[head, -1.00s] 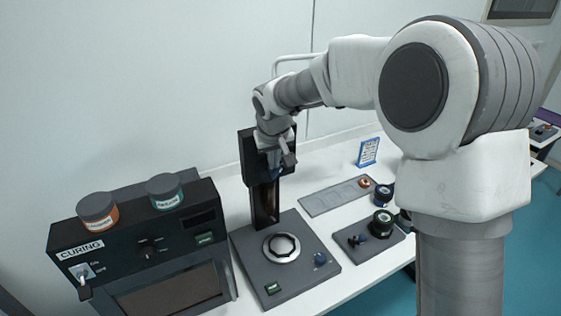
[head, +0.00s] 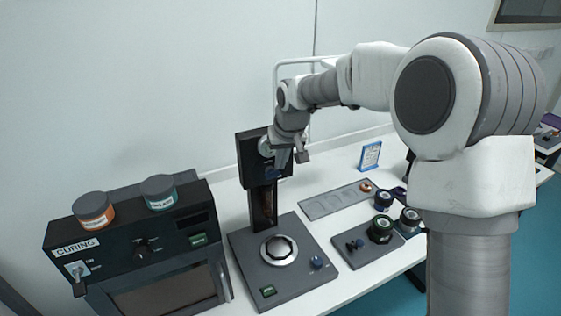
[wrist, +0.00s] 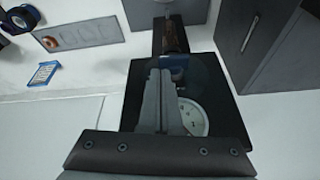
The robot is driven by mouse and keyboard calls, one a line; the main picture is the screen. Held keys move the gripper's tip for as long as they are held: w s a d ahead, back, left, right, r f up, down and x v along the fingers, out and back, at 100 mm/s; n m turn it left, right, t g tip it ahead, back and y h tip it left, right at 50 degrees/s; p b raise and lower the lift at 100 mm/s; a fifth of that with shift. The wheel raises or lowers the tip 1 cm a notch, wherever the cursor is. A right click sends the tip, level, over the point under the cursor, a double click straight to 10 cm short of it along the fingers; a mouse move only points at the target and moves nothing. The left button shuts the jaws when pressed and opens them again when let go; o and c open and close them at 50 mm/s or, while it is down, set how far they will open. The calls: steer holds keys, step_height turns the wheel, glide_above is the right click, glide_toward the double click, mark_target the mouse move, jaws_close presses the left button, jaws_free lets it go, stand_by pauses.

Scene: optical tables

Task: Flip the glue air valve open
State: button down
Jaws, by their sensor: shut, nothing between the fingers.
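A dark upright glue station (head: 251,148) stands at the back of the table, with a pale round gauge (head: 265,146) on its head. A small blue part (head: 273,173), perhaps the air valve, sits below the gauge; its exact position is unclear. My gripper (head: 283,162) is in front of the station's head, just right of the gauge, fingers shut and empty. In the wrist view my shut fingers (wrist: 160,88) cover part of the gauge (wrist: 193,118) and partly hide the blue part (wrist: 176,66). I cannot tell whether they touch it.
The station's base carries a round metal plate (head: 279,250) and a blue knob (head: 316,262). A curing oven (head: 140,255) with two jars stands at left.

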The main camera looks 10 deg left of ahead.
steer(key=shift+r+p, duration=0.35)
steer(key=shift+r, duration=0.35)
steer(key=shift+r, duration=0.2)
steer(key=b+v, duration=0.1)
steer(key=v, duration=1.6)
steer(key=shift+s, duration=0.2)
